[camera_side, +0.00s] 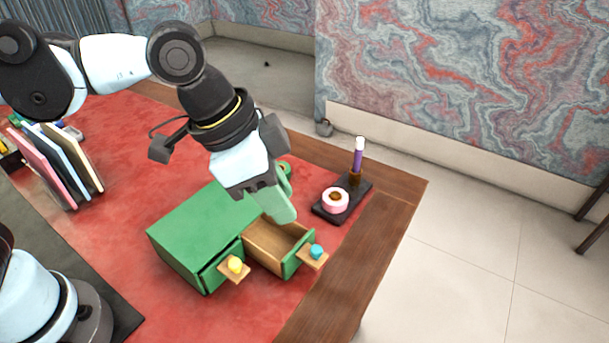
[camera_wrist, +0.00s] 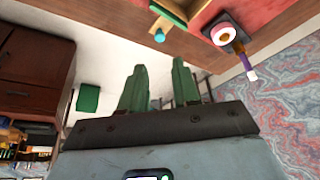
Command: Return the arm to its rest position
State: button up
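My gripper (camera_side: 278,203) is above the far right part of the green drawer box (camera_side: 205,225) in the side view, tilted down and to the right. In the wrist view its two green fingers (camera_wrist: 160,88) stand apart with nothing between them. The box's right drawer (camera_side: 272,246), with a blue knob (camera_side: 316,251), is pulled well out; the visible part of its inside is bare. The left drawer, with a yellow knob (camera_side: 236,265), is out only a little. My fingers hide part of the box and open drawer.
A dark stand (camera_side: 323,213) with a pink-and-white tape roll (camera_side: 335,200) and an upright purple marker (camera_side: 358,155) is right of my gripper. Upright books (camera_side: 62,165) stand at left. The red desk top (camera_side: 130,150) between books and box is clear.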

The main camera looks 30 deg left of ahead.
jog(key=a+f+n+t+y, duration=0.1)
jog(key=a+n, duration=0.4)
jog(key=a, duration=0.6)
jog(key=w+a+f+n+t+y, duration=0.1)
jog(key=a+f+n+t+y, duration=0.1)
jog(key=a, duration=0.9)
jog(key=n+t, duration=0.1)
jog(key=n, duration=0.1)
jog(key=shift+f+n, duration=0.15)
jog(key=shift+n, duration=0.25)
